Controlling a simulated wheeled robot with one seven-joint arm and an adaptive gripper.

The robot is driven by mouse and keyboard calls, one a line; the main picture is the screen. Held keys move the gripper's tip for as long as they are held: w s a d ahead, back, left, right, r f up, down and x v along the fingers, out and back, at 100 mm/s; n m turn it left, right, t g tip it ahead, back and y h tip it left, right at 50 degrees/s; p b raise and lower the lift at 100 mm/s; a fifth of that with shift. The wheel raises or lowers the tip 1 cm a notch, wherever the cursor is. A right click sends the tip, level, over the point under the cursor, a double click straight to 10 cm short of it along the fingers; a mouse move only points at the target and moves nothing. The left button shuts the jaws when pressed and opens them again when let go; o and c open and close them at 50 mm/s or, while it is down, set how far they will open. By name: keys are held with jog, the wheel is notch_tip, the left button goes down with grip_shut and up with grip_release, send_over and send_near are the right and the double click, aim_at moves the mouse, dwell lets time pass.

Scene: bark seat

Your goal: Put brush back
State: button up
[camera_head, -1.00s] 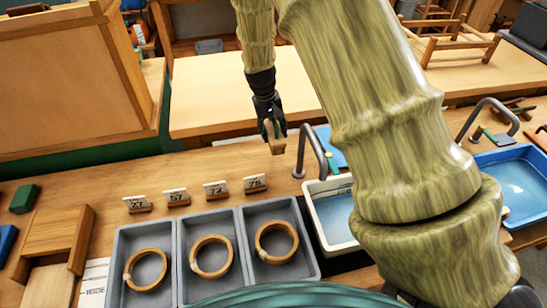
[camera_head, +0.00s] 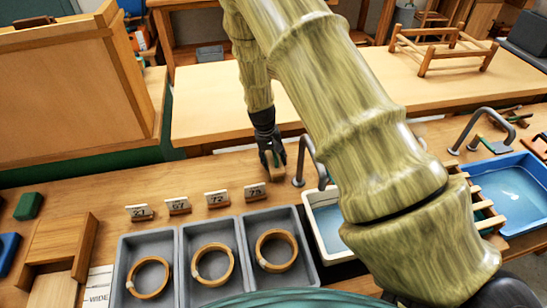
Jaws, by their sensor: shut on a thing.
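My gripper (camera_head: 273,158) is shut on the brush (camera_head: 276,174), a small tan block that shows below the fingers. The fingers hide part of it. The brush is held upright at the back part of the wooden workbench, behind the number card 75 (camera_head: 255,193) and left of a grey faucet (camera_head: 310,162). I cannot tell whether it touches the bench top.
Three grey trays (camera_head: 240,245), each with a wooden ring, stand in front of several number cards. A white-rimmed basin (camera_head: 312,213) and a blue basin (camera_head: 536,175) are to the right. A wooden stand (camera_head: 56,240) is at left. My arm hides much of the right side.

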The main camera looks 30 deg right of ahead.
aim_at(268, 158)
jog(key=shift+f, duration=0.1)
jog(key=o, duration=0.9)
jog(key=shift+w+a+r+b, duration=0.1)
jog(key=shift+a+r+b, duration=0.35)
jog(key=shift+r, duration=1.55)
jog(key=shift+w+a+r+b, duration=0.15)
jog(key=shift+r+b, duration=0.4)
jog(key=shift+r, duration=1.5)
jog(key=shift+s+a+r+b, duration=0.1)
jog(key=shift+a+r+b, duration=0.35)
jog(key=shift+r, duration=1.55)
jog(key=shift+w, duration=0.1)
